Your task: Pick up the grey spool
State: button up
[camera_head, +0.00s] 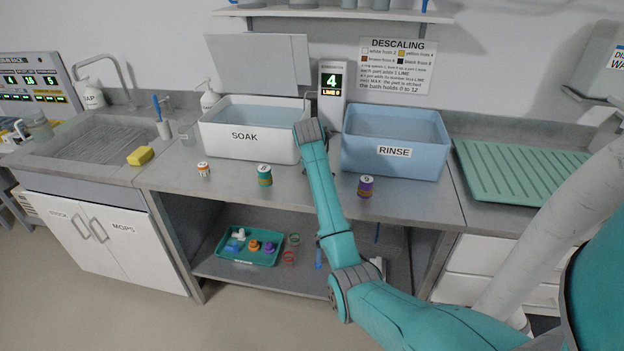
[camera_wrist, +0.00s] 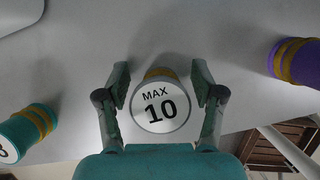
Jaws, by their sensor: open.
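In the wrist view a spool with a white round end marked "MAX 10" (camera_wrist: 160,108) lies between the fingers of my gripper (camera_wrist: 161,78). A tan band shows at its far edge; the rest of its side is mostly hidden, with only a little grey showing. The fingers are open, one on each side of it, with a small gap visible at both sides. In the head view my arm covers this spool and the gripper fingers.
A teal can (camera_head: 264,175) and a purple can (camera_head: 366,186) flank my arm on the bench; a small orange-and-white can (camera_head: 203,170) is farther left. The SOAK basin (camera_head: 245,150) and RINSE basin (camera_head: 395,165) stand behind. A teal parts tray (camera_head: 232,259) is on the shelf below.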

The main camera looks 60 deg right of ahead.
jog(key=c, duration=1.1)
jog(key=shift+r, duration=0.1)
jog(key=shift+c, duration=0.2)
